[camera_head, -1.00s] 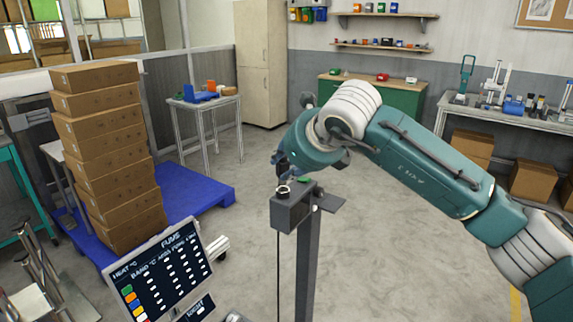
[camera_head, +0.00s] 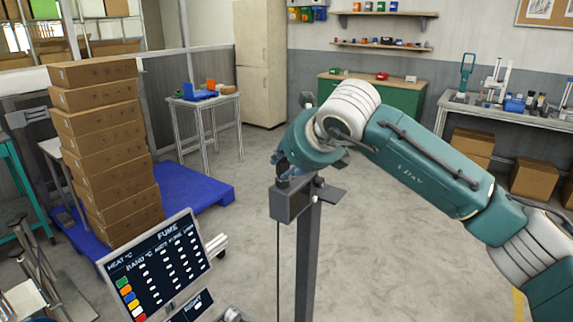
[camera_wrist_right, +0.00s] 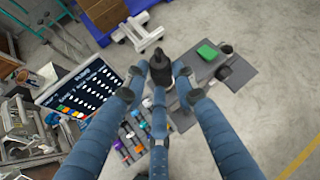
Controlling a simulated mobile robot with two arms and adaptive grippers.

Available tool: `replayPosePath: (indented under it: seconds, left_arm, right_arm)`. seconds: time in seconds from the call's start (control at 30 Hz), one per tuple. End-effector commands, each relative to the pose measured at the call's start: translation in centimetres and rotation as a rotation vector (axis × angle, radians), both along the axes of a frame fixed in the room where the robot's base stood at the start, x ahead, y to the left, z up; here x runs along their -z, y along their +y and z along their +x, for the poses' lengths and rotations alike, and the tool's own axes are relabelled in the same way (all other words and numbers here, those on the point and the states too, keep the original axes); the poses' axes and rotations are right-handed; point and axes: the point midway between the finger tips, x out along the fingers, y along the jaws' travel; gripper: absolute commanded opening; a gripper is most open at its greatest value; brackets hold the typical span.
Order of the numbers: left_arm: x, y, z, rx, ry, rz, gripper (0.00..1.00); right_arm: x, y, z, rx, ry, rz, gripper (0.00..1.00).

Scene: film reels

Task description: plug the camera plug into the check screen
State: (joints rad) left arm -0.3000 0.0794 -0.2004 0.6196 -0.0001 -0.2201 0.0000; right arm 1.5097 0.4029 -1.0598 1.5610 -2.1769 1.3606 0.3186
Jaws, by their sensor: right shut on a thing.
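My right gripper (camera_head: 286,178) is down at the top of a dark grey box (camera_head: 291,205) on a post. In the right wrist view its fingers close around a black, bottle-shaped thing (camera_wrist_right: 160,68), which looks like the camera plug. From the head, the gripper hides most of the box top, so I cannot tell whether the plug is seated in anything. A thin dark cable (camera_head: 278,265) hangs below the box. A lit screen (camera_head: 160,265) with rows of text and coloured squares stands left of the post; it also shows in the wrist view (camera_wrist_right: 88,88). My left gripper is out of view.
A flat grey plate (camera_head: 328,193) juts from the post's right side. Stacked cartons (camera_head: 108,150) stand on a blue pallet (camera_head: 195,186) at left. The floor right of the post is clear.

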Motion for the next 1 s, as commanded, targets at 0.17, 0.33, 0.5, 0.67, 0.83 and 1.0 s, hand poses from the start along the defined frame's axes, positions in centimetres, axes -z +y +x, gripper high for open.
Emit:
replayPosePath:
  seconds: [0.17, 0.33, 0.5, 0.67, 0.83, 1.0]
  left_arm:
    - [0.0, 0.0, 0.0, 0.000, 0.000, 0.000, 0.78]
    - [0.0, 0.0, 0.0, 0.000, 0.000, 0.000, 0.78]
    - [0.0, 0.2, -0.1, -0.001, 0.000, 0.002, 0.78]
    - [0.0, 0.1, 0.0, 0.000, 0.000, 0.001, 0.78]
    - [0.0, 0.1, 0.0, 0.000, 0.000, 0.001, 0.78]
    - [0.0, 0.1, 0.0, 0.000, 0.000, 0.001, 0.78]
  right_arm:
    - [0.4, 0.0, -0.1, 0.000, 0.008, -0.002, 0.48]
    - [0.3, 0.0, -0.1, 0.001, 0.006, -0.002, 0.48]
    - [-0.2, -0.2, -0.4, 0.001, 0.004, -0.001, 0.48]
    - [-1.9, -1.0, -2.2, -0.001, 0.001, -0.001, 0.48]
    - [-4.3, -2.2, -4.8, 0.000, 0.002, -0.002, 0.48]
    - [-6.3, -3.1, -6.9, 0.000, 0.004, -0.002, 0.48]
